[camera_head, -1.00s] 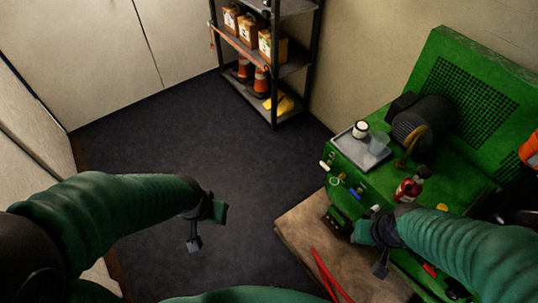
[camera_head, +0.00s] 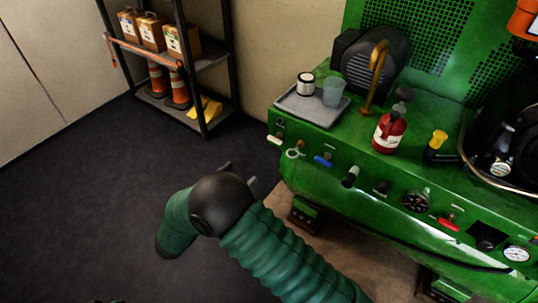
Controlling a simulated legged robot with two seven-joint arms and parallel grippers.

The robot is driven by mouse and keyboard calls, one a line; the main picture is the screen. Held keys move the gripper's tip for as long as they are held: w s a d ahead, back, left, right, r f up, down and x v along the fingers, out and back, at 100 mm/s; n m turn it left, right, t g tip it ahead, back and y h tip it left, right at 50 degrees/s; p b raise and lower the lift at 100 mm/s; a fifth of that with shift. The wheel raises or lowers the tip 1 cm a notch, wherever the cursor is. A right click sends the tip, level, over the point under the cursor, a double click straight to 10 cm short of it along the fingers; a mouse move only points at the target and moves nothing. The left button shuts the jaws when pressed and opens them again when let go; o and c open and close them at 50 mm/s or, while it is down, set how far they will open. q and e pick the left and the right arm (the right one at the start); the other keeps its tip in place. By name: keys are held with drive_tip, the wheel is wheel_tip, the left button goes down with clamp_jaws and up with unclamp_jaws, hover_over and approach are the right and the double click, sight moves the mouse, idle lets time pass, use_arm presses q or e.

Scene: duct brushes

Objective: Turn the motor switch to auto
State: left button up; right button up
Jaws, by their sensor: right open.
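The green machine's front panel (camera_head: 300,173) carries a row of controls: a blue lever (camera_head: 323,160), a black knob with a pale end (camera_head: 350,177), a small black control (camera_head: 382,188) and a red switch (camera_head: 449,222). The labels are too small to read, so I cannot tell which control is the motor switch. My right gripper (camera_head: 238,175) is open and empty, left of the panel and apart from it, with its fingertips just showing past the dark wrist. The wrist hides much of the gripper. My left gripper is out of view.
A grey tray (camera_head: 312,113) with a white jar and a clear cup stands on the machine. Beside it are a motor (camera_head: 371,70), a red bottle (camera_head: 389,134) and a yellow-topped item (camera_head: 438,142). Shelves (camera_head: 208,62) stand behind. The dark floor at left is clear.

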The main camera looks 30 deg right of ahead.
sight(273, 140)
drive_tip(key=b+x, duration=0.5)
drive_tip(key=x, duration=1)
drive_tip(key=shift+d, duration=0.2)
drive_tip(key=shift+w+d+r, duration=0.15)
drive_tip(key=shift+w+d, duration=0.05)
drive_tip(key=shift+d, duration=0.1)
